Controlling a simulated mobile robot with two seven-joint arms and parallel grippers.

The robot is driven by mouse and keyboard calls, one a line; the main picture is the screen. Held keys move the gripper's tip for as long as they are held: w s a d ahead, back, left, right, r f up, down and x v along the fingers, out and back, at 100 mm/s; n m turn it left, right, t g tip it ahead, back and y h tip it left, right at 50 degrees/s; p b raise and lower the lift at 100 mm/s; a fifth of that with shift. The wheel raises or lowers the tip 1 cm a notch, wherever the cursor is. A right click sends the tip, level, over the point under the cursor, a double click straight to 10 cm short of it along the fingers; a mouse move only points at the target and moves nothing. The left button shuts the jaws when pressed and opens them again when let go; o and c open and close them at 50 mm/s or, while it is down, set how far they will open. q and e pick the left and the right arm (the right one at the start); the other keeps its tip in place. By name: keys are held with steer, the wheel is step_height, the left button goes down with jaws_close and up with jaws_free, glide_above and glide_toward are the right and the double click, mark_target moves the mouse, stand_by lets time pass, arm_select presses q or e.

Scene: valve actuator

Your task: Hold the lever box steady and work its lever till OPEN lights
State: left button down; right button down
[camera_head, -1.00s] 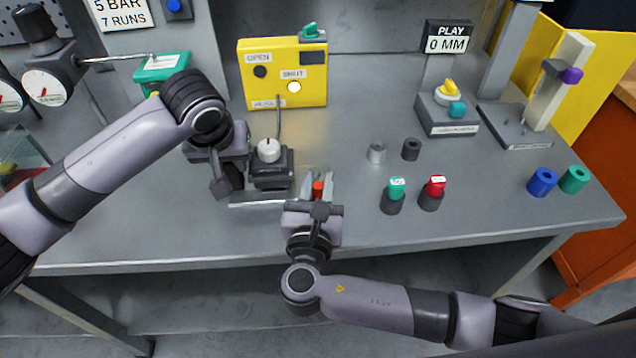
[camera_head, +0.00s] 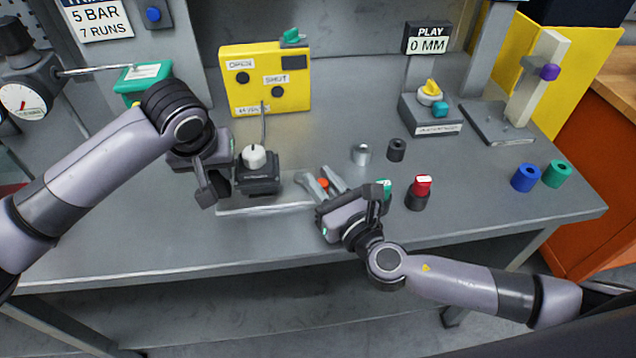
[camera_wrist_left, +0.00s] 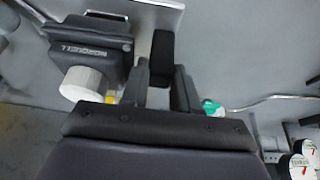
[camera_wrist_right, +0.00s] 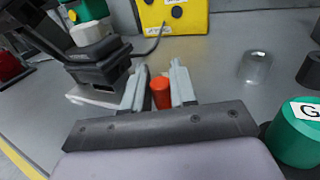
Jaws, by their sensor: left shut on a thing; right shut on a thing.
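The lever box (camera_head: 258,180) is a dark block with a white round cap (camera_head: 254,155), on a pale plate at the bench front. My left gripper (camera_head: 222,180) is beside its left side. In the left wrist view it is shut on a black upright piece (camera_wrist_left: 162,50) next to the box. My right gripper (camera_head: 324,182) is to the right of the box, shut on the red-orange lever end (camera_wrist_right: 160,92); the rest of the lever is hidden. The yellow panel (camera_head: 290,98) shows OPEN (camera_head: 243,78) and SHUT (camera_head: 278,92) lamps, both dark. A cable runs from panel to box.
A clear cylinder (camera_head: 361,154), a dark cylinder (camera_head: 396,149) and a red-topped cylinder (camera_head: 418,193) stand right of my right gripper. A green one (camera_wrist_right: 295,135) is close beside it.

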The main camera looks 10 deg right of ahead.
steer(key=shift+w+d+n+y, duration=0.15)
steer(key=shift+d+n+y, duration=0.05)
steer(key=shift+n+y, duration=0.2)
steer(key=c, duration=1)
jaws_free()
steer(key=v, duration=1.2)
steer(key=shift+d+r, duration=0.1)
steer(key=shift+r, duration=0.05)
